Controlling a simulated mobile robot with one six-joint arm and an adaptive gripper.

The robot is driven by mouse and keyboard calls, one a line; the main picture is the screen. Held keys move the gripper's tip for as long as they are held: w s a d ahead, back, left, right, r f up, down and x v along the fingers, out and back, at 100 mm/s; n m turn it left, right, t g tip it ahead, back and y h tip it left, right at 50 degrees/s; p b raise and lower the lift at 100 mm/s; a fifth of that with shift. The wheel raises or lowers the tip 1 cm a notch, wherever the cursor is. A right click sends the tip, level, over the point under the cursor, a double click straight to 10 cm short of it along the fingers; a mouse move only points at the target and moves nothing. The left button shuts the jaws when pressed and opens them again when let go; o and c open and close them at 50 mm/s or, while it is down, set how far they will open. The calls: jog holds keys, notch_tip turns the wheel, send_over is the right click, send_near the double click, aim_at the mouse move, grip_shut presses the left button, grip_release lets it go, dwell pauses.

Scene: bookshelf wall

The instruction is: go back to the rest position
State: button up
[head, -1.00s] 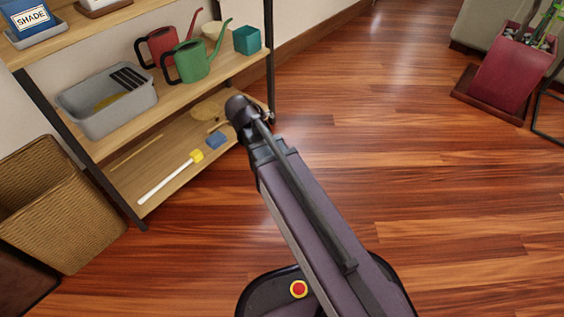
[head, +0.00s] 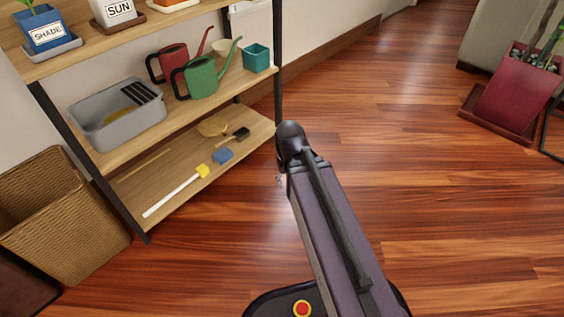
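My arm reaches up from the bottom of the head view, with its dark elbow end (head: 290,140) in front of the shelf's right post. My gripper (head: 280,178) is almost wholly hidden behind the arm; only a small piece shows at its left side, over the floor just right of the shelf. I cannot see its fingers or whether it holds anything.
The shelf holds a grey bin (head: 118,118), a red watering can (head: 172,62), a green watering can (head: 203,76) and a teal pot (head: 256,58). A wicker basket (head: 65,225) stands at left, a red planter (head: 508,92) at right. The floor (head: 420,170) between is clear.

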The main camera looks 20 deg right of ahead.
notch_tip(320, 180, up, 50)
jog(key=p, duration=5)
jog(key=shift+r, duration=0.25)
